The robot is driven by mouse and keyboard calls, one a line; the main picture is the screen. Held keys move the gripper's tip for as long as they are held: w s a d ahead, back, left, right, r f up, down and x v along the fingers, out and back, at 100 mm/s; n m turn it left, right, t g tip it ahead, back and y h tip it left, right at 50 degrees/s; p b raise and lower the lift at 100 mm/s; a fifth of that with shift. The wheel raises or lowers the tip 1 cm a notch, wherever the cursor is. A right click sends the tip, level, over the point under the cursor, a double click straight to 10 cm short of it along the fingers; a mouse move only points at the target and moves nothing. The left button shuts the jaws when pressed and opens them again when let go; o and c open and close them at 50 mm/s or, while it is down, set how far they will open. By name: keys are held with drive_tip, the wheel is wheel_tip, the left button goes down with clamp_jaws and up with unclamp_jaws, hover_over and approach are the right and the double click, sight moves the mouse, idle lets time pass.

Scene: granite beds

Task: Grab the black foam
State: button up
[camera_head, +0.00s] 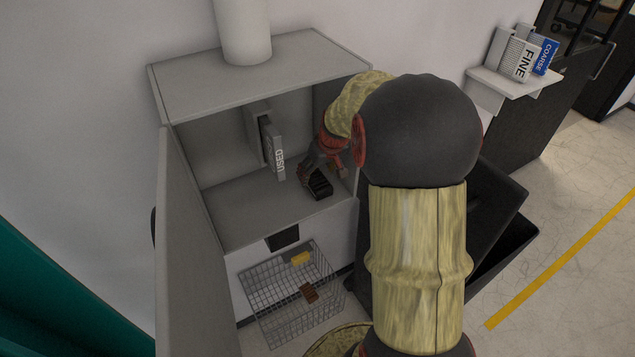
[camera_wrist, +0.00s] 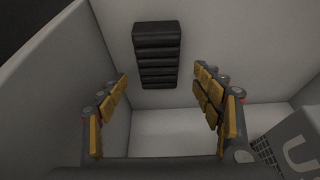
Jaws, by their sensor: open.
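The black foam (camera_head: 320,186) is a small dark ridged block on the floor of the open grey cabinet, toward the right side. In the wrist view the black foam (camera_wrist: 156,54) lies ahead, with its ridges facing me. My gripper (camera_head: 325,172) reaches into the cabinet from the right, close to the foam. In the wrist view my gripper (camera_wrist: 161,98) has its yellow-padded fingers spread wide. The foam shows between and beyond the fingertips, and nothing is held.
A grey box marked USED (camera_head: 273,150) stands left of my gripper inside the cabinet (camera_head: 225,205). The cabinet door (camera_head: 190,260) hangs open at left. Below is a wire basket (camera_head: 262,305) holding a yellow and a brown block. A shelf (camera_head: 515,82) holds boxes marked FINE and COARSE.

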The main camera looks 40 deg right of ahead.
sight(316, 178)
drive_tip(key=x, duration=0.4)
drive_tip(key=shift+d+f+p, duration=0.1)
drive_tip(key=shift+p, duration=0.25)
drive_tip(key=shift+s, duration=0.1)
drive_tip(key=shift+c, duration=0.6)
drive_tip(key=c, duration=0.8)
